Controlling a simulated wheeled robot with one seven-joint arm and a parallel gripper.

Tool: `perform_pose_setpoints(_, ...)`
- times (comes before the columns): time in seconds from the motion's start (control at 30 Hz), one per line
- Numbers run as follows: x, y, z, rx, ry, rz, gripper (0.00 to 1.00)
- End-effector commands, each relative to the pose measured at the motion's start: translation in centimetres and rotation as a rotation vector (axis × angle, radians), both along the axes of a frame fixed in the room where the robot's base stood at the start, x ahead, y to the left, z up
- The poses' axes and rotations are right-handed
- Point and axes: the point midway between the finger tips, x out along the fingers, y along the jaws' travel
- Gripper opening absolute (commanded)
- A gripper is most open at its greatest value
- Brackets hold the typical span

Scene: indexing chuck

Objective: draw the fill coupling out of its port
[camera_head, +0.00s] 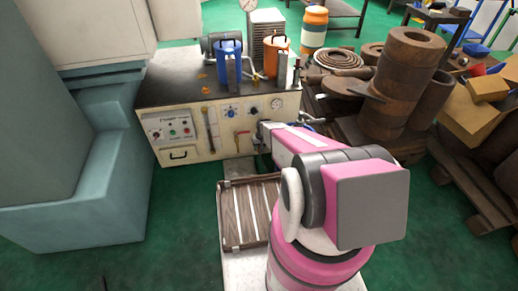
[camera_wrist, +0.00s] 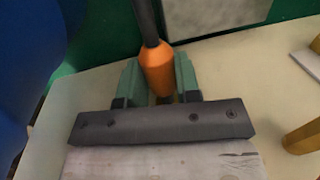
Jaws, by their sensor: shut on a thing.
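The fill coupling (camera_wrist: 158,68) is an orange tapered sleeve with a dark hose running up from it in the wrist view. My gripper (camera_wrist: 159,78) has its green fingers on either side of the coupling and is shut on it. The lower end of the coupling is hidden between the fingers and behind the dark gripper bar, so I cannot tell how it sits in its port. In the head view my pink arm reaches to the right end of the machine's front and hides the coupling and port.
The cream-fronted machine (camera_head: 190,141) carries dials, a blue canister (camera_head: 229,63) and an orange canister (camera_head: 276,60). A brass-coloured part (camera_wrist: 302,138) lies right of my gripper. A slatted pallet (camera_head: 232,220) is before the machine. Rusty cylinders (camera_head: 400,75) crowd the right; green floor is open at front left.

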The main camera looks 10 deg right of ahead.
Motion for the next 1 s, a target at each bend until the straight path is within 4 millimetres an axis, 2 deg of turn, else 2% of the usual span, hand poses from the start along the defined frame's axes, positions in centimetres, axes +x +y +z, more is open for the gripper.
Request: perform_pose_setpoints(1.0, -1.3, 0.0, 0.0, 0.0, 0.001, 0.0, 0.0)
